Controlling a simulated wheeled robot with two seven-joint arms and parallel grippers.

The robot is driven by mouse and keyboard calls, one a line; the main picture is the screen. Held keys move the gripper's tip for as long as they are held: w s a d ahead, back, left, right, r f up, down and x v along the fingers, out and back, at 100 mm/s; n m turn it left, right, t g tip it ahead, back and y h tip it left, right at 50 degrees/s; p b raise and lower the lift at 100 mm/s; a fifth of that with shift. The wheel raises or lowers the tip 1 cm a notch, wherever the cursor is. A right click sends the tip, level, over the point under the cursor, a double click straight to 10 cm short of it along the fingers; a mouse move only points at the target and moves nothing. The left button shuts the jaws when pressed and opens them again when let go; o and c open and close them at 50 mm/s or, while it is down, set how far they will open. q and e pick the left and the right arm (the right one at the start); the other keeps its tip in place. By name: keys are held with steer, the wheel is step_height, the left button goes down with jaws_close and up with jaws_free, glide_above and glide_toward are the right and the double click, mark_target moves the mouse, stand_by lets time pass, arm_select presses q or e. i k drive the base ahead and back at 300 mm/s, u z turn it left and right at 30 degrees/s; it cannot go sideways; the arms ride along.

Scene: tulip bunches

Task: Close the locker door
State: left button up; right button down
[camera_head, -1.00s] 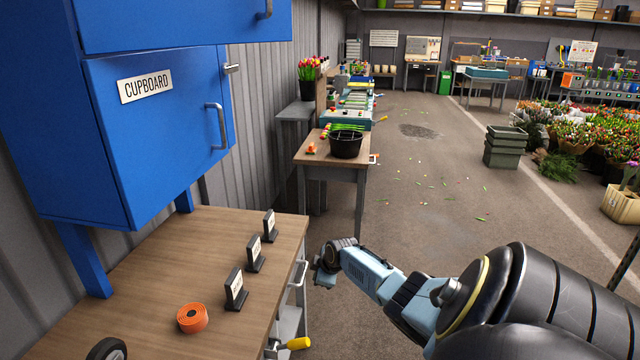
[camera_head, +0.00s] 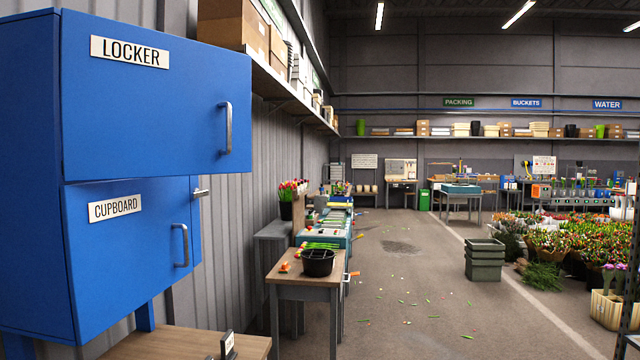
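The blue locker door (camera_head: 155,105) is at the upper left, labelled LOCKER, with a vertical metal handle (camera_head: 228,127) near its right edge. The door stands ajar: its right edge sticks out to the right well past the cupboard below. How deep the gap behind it is stays hidden by the door itself. Neither of my grippers is in view.
The blue cupboard door (camera_head: 130,255) with its own handle (camera_head: 182,245) is just below. A metal catch (camera_head: 201,193) shows at its upper right. A wooden bench (camera_head: 185,345) lies beneath. The floor (camera_head: 410,310) to the right is largely clear.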

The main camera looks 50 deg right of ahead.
mark_target(137, 102)
steer(key=z, duration=0.2)
steer(key=k, duration=0.7)
steer(key=z, duration=1.55)
steer(key=i, duration=1.15)
steer(key=u, duration=0.75)
steer(key=i, duration=0.8)
steer(key=u, duration=0.85)
